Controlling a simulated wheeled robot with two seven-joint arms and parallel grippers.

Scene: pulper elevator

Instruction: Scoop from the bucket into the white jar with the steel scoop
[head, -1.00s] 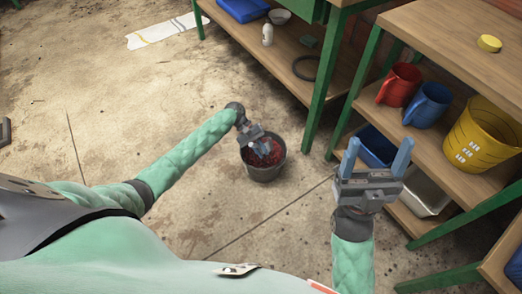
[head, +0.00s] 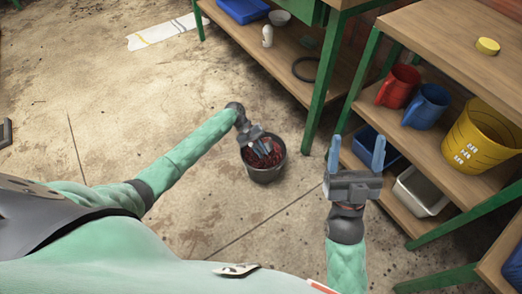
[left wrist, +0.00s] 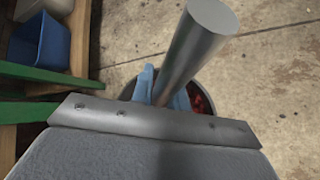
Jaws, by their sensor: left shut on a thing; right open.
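The dark bucket (head: 265,176) stands on the floor with red contents (head: 272,157); it also shows in the left wrist view, partly hidden. My left gripper (head: 264,147) is over the bucket's mouth. In the left wrist view its blue fingers (left wrist: 163,93) are shut around a grey steel handle (left wrist: 197,48), apparently the scoop's. The handle slants up toward the camera; the scoop's bowl is hidden. A small white upright container (head: 267,36), perhaps the white jar, stands on the low shelf at the back. My right gripper (head: 356,155) is open and empty, in front of the right shelves.
The right shelves hold a red jug (head: 398,86), a blue jug (head: 427,105) and a yellow bucket (head: 480,140). A grey-white tub (head: 421,191) sits lower. The floor left of the bucket is clear.

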